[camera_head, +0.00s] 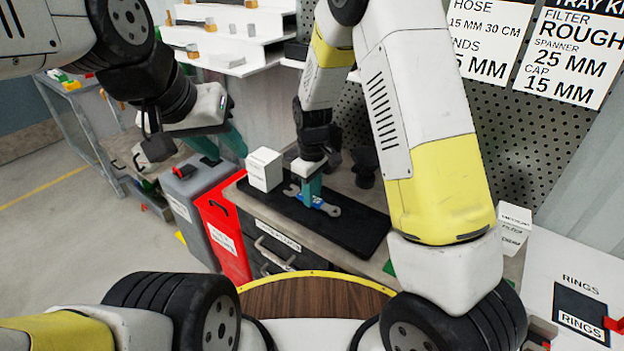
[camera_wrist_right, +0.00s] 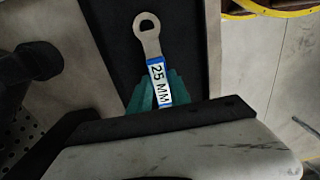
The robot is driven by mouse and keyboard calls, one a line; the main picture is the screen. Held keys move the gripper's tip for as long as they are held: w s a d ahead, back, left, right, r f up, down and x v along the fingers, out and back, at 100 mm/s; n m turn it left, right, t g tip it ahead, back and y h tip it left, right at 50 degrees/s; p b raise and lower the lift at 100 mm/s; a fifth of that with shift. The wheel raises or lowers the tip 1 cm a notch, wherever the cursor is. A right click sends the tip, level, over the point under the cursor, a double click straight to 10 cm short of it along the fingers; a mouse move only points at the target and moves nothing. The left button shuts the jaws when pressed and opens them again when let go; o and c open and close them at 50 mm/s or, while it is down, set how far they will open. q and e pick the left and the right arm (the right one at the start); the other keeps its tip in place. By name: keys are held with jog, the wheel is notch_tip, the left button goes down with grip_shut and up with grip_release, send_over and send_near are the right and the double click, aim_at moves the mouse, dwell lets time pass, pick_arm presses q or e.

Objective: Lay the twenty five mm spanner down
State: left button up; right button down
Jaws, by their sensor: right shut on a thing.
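The 25 mm spanner (camera_head: 328,208) is a grey metal tool with a blue and white label, which reads "25 MM" in the right wrist view (camera_wrist_right: 158,82). My right gripper (camera_head: 312,195) points down with its teal fingers shut on the spanner's labelled middle. One ring end sticks out past the fingers; the far part is partly hidden by them. The spanner is flat over the black mat (camera_head: 355,231); I cannot tell whether it touches. My left gripper (camera_head: 220,142) is open and empty, above the grey bin to the left.
A white box (camera_head: 264,169) stands close to the left of my right gripper. A red bin (camera_head: 226,235) and a grey lidded bin (camera_head: 196,185) stand left of the bench. A perforated panel (camera_head: 520,130) rises behind. The mat's right part is clear.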

jog(key=shift+f, duration=0.45)
jog(key=shift+f, duration=0.15)
jog(key=c, duration=1.2)
grip_release()
